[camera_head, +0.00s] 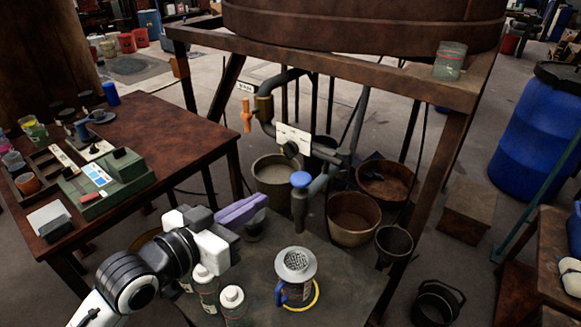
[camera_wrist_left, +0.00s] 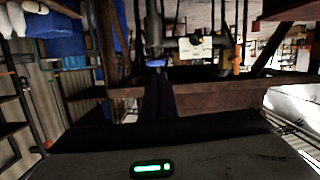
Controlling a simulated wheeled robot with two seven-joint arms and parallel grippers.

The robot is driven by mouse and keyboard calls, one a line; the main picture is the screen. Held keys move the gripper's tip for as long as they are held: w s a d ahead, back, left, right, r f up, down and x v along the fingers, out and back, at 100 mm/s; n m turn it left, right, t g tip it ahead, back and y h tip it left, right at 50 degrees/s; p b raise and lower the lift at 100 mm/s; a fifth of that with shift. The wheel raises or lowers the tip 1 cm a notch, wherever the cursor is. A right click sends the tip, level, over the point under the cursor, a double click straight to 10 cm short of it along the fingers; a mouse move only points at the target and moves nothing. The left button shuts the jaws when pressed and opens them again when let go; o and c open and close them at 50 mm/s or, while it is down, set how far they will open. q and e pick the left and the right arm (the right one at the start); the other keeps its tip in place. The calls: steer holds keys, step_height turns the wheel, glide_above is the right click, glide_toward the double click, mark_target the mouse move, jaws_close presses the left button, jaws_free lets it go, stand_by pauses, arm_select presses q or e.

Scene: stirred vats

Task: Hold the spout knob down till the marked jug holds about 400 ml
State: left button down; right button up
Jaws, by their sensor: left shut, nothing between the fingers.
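The blue spout knob (camera_head: 301,179) tops the grey spout (camera_head: 299,208) on the vat's pipe. The jug (camera_head: 297,293) stands below the spout on a yellow ring, with a blue handle and a perforated metal strainer (camera_head: 295,263) over its mouth. Its marks and liquid level cannot be read, and no stream shows. My left gripper (camera_head: 262,201), with purple fingers, is shut and empty, left of the knob and apart from it. My right gripper is not in view.
White-capped bottles (camera_head: 232,300) stand beside my left arm, left of the jug. An orange-handled valve (camera_head: 247,115) sits on the pipe. A wooden beam (camera_head: 330,66) crosses above. A cluttered table (camera_head: 190,125) is at left.

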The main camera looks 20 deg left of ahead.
arm_select(q)
steer(key=shift+m+h, duration=0.3)
steer(key=shift+h, duration=0.1)
steer(key=r, duration=0.5)
steer(key=shift+w+d+r, duration=0.15)
steer(key=shift+d, duration=0.05)
glide_above(301, 179)
steer(key=s+a, duration=0.2)
steer(key=f, duration=0.1)
steer(key=shift+d+f, duration=0.15)
steer(key=shift+f, duration=2.1)
steer(key=shift+f, duration=0.1)
